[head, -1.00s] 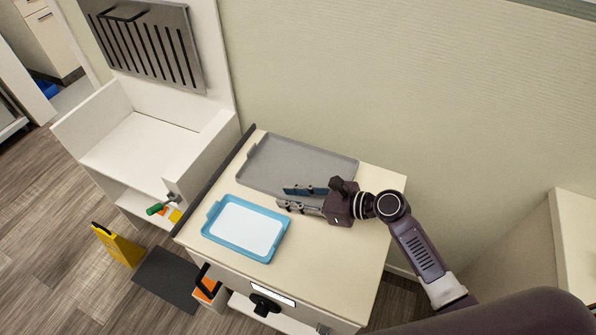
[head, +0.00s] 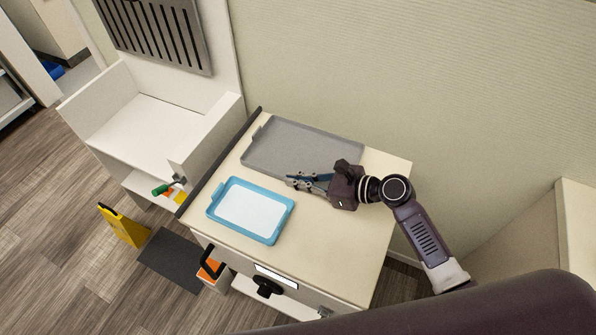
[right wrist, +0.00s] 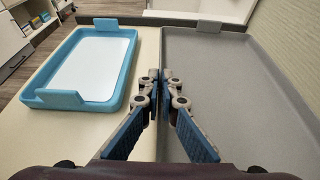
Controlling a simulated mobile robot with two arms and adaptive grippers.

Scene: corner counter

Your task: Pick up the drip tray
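The drip tray appears to be the flat grey tray (head: 285,143) at the back of the cream counter top; it fills the right side of the right wrist view (right wrist: 222,95). My right gripper (head: 292,182) is at its near long edge. In the right wrist view the fingers (right wrist: 157,82) are closed together on the tray's rim, one on each side. The tray still lies flat on the counter. The exact contact at the fingertips is small and partly hidden. My left gripper is in neither view.
A blue tray with a white inside (head: 250,211) lies in front of the grey one, with a narrow strip of counter between. The cream counter top (head: 325,240) is clear at the right front. A wall rises behind. A yellow floor sign (head: 122,226) stands at left.

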